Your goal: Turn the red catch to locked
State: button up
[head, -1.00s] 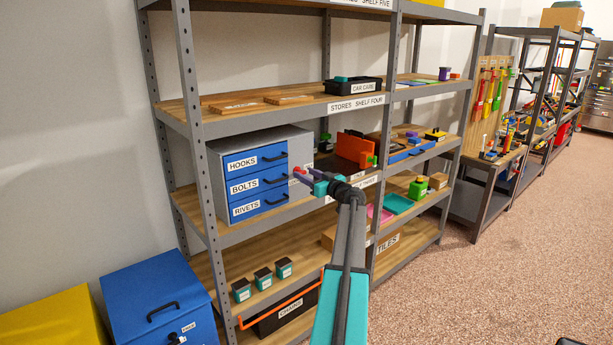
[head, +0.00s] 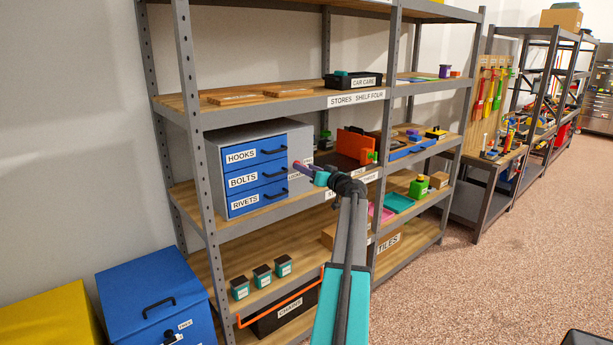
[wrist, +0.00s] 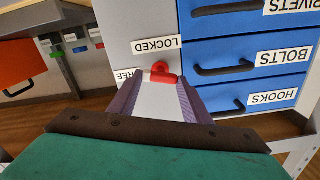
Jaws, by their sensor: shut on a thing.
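The red catch (wrist: 163,78) is on the grey front panel of the toolchest (head: 299,140), beside the blue drawers. In the wrist view, which shows the chest upside down, the catch lies just below the LOCKED label (wrist: 157,46) and right of the partly covered FREE label (wrist: 126,75). Which label it points to is hard to tell. My gripper (wrist: 161,82) has its purple fingers on either side of the catch and is shut on it. In the head view my gripper (head: 303,168) is at the chest's right side and the catch is hidden.
The blue drawers marked HOOKS (head: 250,156), BOLTS (head: 251,179) and RIVETS (head: 252,200) are closed, with dark handles standing out near my gripper. An orange bin (head: 356,144) stands right of the chest. A grey shelf post (head: 388,110) rises to the right.

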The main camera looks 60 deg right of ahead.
jog(key=shift+s+d+f+m+b, duration=0.15)
jog(key=shift+m+b, duration=0.85)
jog(key=shift+m, duration=2.65)
jog(key=shift+w+a+f+m+b, duration=0.1)
jog(key=shift+m+b, duration=0.9)
jog(key=shift+m, duration=2.65)
jog(key=o, duration=1)
jog(key=shift+o, duration=0.2)
jog(key=shift+s, duration=0.15)
jog(key=b+v, duration=0.2)
jog(key=v, duration=1.1)
jog(key=shift+s, duration=0.25)
